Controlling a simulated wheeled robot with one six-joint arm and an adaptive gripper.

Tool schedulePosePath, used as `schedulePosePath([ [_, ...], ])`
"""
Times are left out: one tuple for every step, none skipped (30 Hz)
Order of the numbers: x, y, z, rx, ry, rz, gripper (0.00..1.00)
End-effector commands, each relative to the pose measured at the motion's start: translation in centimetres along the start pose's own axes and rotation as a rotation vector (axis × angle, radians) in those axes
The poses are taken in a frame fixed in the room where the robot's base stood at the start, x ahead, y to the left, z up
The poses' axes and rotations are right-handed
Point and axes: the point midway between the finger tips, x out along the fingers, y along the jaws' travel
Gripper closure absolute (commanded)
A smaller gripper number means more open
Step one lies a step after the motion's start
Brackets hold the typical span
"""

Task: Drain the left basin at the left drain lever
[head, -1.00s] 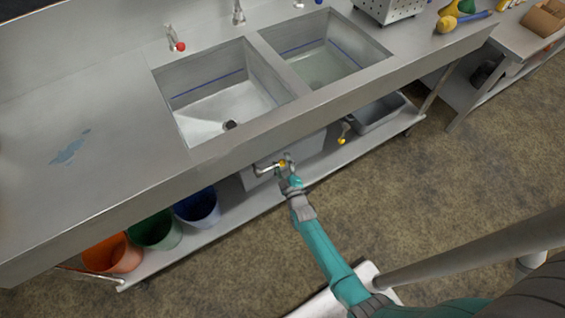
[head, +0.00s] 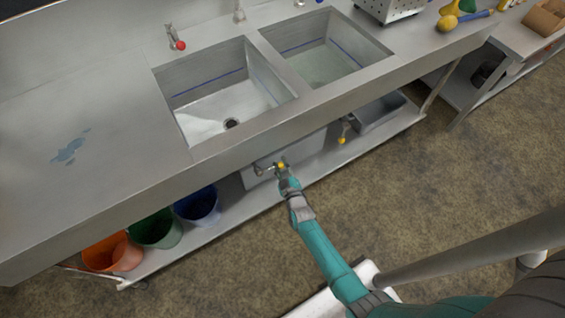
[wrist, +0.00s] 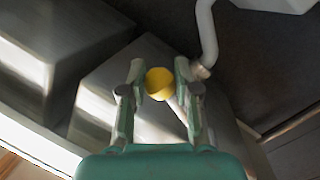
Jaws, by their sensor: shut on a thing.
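The left basin (head: 190,112) has a bare pale floor around a dark round drain hole (head: 232,123); I make out no clear water surface in it. Below it, under the counter, is the left drain lever with its yellow knob (head: 281,165). My gripper (head: 285,173) is at this lever. In the wrist view the yellow knob (wrist: 159,84) sits between the two fingers of my gripper (wrist: 157,75), which is shut on it. The lever's shank runs down and right from the knob, partly hidden by the right finger.
The right basin (head: 325,62) holds water. A second yellow-knobbed lever (head: 343,132) hangs right of mine. Orange (head: 112,252), green (head: 155,229) and blue (head: 198,206) buckets stand on the lower shelf at left; a grey tub (head: 380,113) is at right. The floor in front is clear.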

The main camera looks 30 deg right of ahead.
Motion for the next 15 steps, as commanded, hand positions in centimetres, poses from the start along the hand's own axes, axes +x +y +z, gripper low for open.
schedulePosePath([
  [0.1, -0.4, 0.1, 0.04, -0.006, -0.008, 1.0],
  [0.0, -0.7, 0.3, 0.067, -0.011, -0.013, 1.0],
  [0.0, -1.0, 0.5, 0.104, -0.017, -0.02, 1.0],
  [0.0, -1.3, 0.6, 0.132, -0.022, -0.025, 1.0],
  [0.0, -1.5, 0.7, 0.161, -0.026, -0.029, 1.0],
  [-0.1, -1.9, 0.9, 0.197, -0.032, -0.036, 1.0],
  [-0.1, -2.1, 1.0, 0.225, -0.037, -0.04, 1.0],
  [-0.1, -2.4, 1.1, 0.253, -0.042, -0.045, 1.0],
  [-0.2, -2.8, 1.3, 0.29, -0.048, -0.052, 1.0],
  [-0.2, -3.0, 1.3, 0.317, -0.052, -0.057, 1.0],
  [-0.2, -3.3, 1.4, 0.345, -0.057, -0.062, 1.0],
  [-0.3, -3.7, 1.5, 0.382, -0.063, -0.069, 1.0],
  [-0.3, -4.0, 1.5, 0.41, -0.068, -0.074, 1.0],
  [-0.3, -4.3, 1.6, 0.437, -0.073, -0.079, 1.0],
  [-0.4, -4.6, 1.6, 0.474, -0.079, -0.085, 1.0],
])
